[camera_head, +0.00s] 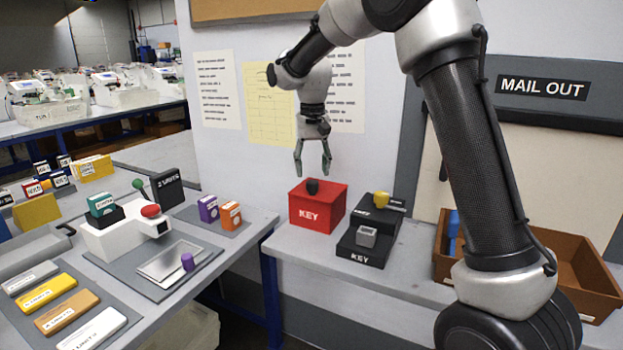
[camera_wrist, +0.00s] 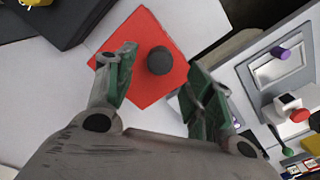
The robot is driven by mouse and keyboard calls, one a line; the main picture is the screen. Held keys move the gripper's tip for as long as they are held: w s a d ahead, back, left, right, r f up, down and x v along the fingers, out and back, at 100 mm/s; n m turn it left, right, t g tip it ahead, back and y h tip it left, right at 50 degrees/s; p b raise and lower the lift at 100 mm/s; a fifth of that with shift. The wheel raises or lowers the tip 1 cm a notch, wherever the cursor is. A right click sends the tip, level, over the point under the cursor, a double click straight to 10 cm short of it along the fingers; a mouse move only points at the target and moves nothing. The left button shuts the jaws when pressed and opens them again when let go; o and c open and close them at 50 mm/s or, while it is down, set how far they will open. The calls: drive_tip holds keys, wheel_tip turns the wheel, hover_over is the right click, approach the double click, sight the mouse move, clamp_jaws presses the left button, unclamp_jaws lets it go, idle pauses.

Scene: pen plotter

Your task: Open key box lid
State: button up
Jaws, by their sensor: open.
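The red key box (camera_head: 317,207) stands on the grey table with a dark round knob (camera_head: 313,187) on top of its lid. The lid looks shut. My gripper (camera_head: 313,172) points down just above the box, open and empty. In the wrist view the red box (camera_wrist: 140,33) and its dark knob (camera_wrist: 160,60) show between and beyond the two open fingers (camera_wrist: 158,85). The fingers appear apart from the knob.
A black KEY stand (camera_head: 362,252) with a grey cube holder and a yellow piece (camera_head: 381,199) sits right of the box. A brown tray (camera_head: 585,270) is farther right. On the left table are a white device (camera_head: 125,237) and colored blocks.

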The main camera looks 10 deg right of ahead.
sight(312, 182)
wheel_tip(312, 182, down, 4)
drive_tip(key=shift+f, duration=0.15)
